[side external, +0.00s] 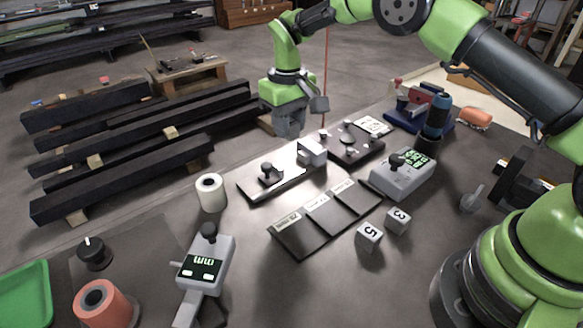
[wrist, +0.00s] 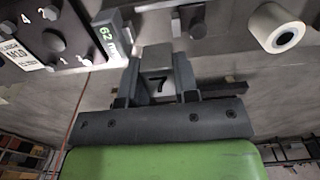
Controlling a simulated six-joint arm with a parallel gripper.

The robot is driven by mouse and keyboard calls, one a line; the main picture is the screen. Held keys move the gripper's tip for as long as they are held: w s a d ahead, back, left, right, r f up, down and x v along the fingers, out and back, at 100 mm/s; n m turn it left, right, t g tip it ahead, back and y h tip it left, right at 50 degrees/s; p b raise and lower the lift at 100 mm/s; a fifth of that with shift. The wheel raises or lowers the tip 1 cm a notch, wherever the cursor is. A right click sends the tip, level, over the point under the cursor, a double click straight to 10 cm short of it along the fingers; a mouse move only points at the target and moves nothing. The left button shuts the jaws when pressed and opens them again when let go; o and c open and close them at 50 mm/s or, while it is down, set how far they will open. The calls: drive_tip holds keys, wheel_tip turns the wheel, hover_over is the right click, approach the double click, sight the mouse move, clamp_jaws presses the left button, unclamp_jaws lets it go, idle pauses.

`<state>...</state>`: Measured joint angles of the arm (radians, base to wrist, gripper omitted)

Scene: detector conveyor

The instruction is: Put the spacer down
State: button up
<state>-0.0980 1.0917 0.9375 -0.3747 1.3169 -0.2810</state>
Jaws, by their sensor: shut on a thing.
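My gripper (side external: 290,128) is behind the rail (side external: 270,185), near the table's far edge in the side external view. In the wrist view my gripper (wrist: 158,88) is shut on the spacer, a grey block (wrist: 157,62) marked 7, with a finger on each side. The spacer cannot be made out clearly in the side external view. Whether its underside touches anything cannot be told. Two pale cubes, marked 5 (side external: 369,236) and 3 (side external: 398,220), stand on the table.
A sliding block (side external: 312,151) on the rail shows "62" on its display (wrist: 109,38) in the wrist view, close to the spacer. A dark numbered plate (side external: 352,146) is beside it. A white roll (side external: 211,193), labelled dark pads (side external: 300,239) and a meter (side external: 403,178) stand nearby.

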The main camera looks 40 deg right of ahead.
sight(291, 168)
drive_tip(key=f, duration=0.3)
drive_tip(key=d+f, duration=0.1)
drive_tip(key=f, duration=0.2)
drive_tip(key=w+f, duration=0.1)
drive_tip(key=f, duration=0.2)
drive_tip(key=shift+d+f, duration=0.25)
drive_tip(key=shift+f, duration=0.05)
drive_tip(key=shift+f, duration=0.2)
drive_tip(key=o, duration=0.7)
drive_tip(key=shift+c, duration=0.2)
drive_tip(key=shift+r, duration=0.1)
